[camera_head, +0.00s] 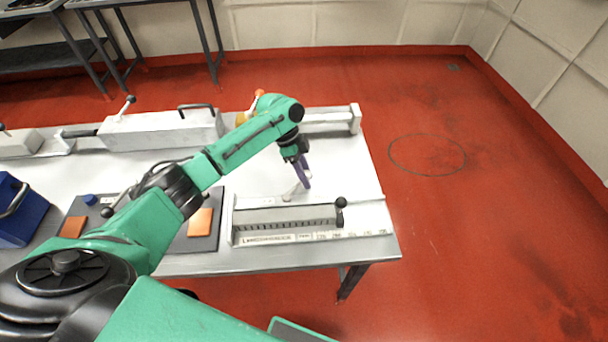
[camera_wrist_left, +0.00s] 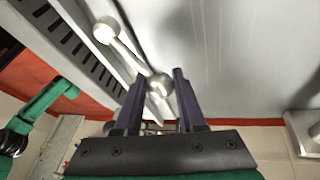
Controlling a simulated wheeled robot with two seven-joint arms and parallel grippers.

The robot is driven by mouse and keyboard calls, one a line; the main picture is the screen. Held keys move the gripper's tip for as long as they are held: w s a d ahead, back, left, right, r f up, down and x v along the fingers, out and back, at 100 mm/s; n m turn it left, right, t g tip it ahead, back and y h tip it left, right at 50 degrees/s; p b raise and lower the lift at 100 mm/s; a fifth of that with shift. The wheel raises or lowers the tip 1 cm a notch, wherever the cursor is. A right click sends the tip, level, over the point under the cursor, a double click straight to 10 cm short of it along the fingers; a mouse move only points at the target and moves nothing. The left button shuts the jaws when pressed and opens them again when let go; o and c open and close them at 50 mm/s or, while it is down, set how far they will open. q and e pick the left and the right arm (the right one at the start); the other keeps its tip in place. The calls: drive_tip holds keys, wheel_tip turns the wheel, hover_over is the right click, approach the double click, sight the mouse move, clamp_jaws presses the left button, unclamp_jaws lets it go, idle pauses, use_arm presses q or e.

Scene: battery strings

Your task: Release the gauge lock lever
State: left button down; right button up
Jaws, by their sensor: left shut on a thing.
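The gauge (camera_head: 290,216) is a long pale fixture with a dark slotted scale at the front right of the table. A black knob (camera_head: 340,203) stands on its right part. The gauge lock lever (camera_head: 289,192) is a thin silver bar behind the scale. In the left wrist view the lever (camera_wrist_left: 130,55) has a ball at each end. One ball sits by the slotted scale and the other lies between my fingers. My left gripper (camera_head: 303,178), with dark purple fingers, is shut on that ball; it also shows in the left wrist view (camera_wrist_left: 160,95). My right gripper is out of view.
The white table (camera_head: 345,175) has free room right of my gripper. Long grey fixtures (camera_head: 160,130) line its back. A dark mat with orange blocks (camera_head: 200,222) lies left of the gauge. A blue box (camera_head: 18,212) stands at far left. Red floor lies open at right.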

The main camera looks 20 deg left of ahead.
use_arm(q)
drive_tip(key=shift+d, duration=0.15)
drive_tip(key=c, duration=0.5)
unclamp_jaws()
drive_tip(key=shift+s+d, duration=0.1)
drive_tip(key=shift+d, duration=0.05)
drive_tip(key=shift+r, duration=0.15)
drive_tip(key=b+v, duration=0.2)
drive_tip(key=v, duration=1.2)
drive_tip(key=shift+r, duration=0.2)
